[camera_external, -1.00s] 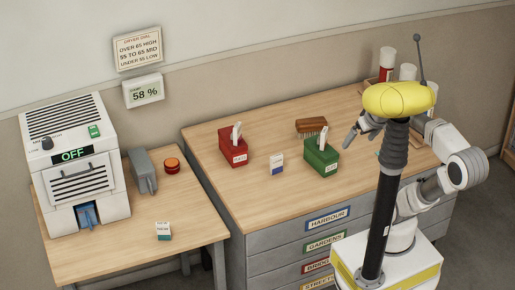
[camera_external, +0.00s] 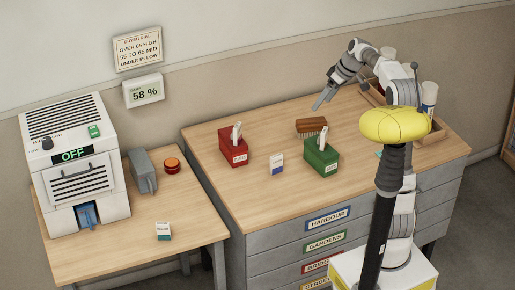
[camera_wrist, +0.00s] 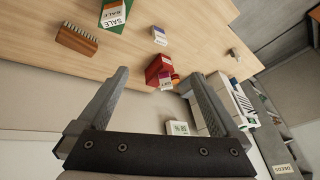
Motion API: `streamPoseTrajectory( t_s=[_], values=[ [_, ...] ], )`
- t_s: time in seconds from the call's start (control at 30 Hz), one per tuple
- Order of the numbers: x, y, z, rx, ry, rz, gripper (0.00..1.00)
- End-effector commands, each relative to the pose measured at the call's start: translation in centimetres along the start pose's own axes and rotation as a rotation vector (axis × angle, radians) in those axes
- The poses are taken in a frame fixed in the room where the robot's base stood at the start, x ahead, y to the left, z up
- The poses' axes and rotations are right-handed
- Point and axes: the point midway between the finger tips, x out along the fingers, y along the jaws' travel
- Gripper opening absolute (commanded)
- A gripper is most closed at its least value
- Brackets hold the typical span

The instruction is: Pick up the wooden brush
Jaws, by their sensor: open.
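The wooden brush (camera_external: 311,126) lies on the wooden top of the drawer cabinet, towards the back, behind the green box. It has a brown back and paler bristles. In the wrist view the brush (camera_wrist: 77,38) is at the upper left, beyond the left finger. My gripper (camera_external: 322,101) is above the tabletop, up and slightly right of the brush in the external view. Its two fingers (camera_wrist: 163,85) are spread apart with nothing between them that they touch.
A green box (camera_external: 321,157) and a red box (camera_external: 233,148) with cards stand near the brush, with a small white-and-blue box (camera_external: 277,164) between them. A wooden tray (camera_external: 432,137) with bottles is at the right. The white dryer (camera_external: 80,165) stands on the left table.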

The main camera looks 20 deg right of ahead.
Motion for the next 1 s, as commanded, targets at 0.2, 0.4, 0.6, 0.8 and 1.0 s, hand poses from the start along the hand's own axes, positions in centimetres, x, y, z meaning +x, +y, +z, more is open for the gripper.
streamPoseTrajectory(
  t_s=[0.2,0.4,0.6,0.8,1.0],
  values=[
    [4.1,7.6,-1.4,-0.1,0.097,-0.12,1.0],
    [7.3,14.7,-1.2,-0.198,0.238,-0.199,1.0],
    [10.1,22.1,0.9,-0.295,0.417,-0.231,1.0],
    [11.9,28.3,4.3,-0.38,0.59,-0.21,1.0],
    [12.6,31.1,6.5,-0.426,0.681,-0.18,1.0]
  ],
)
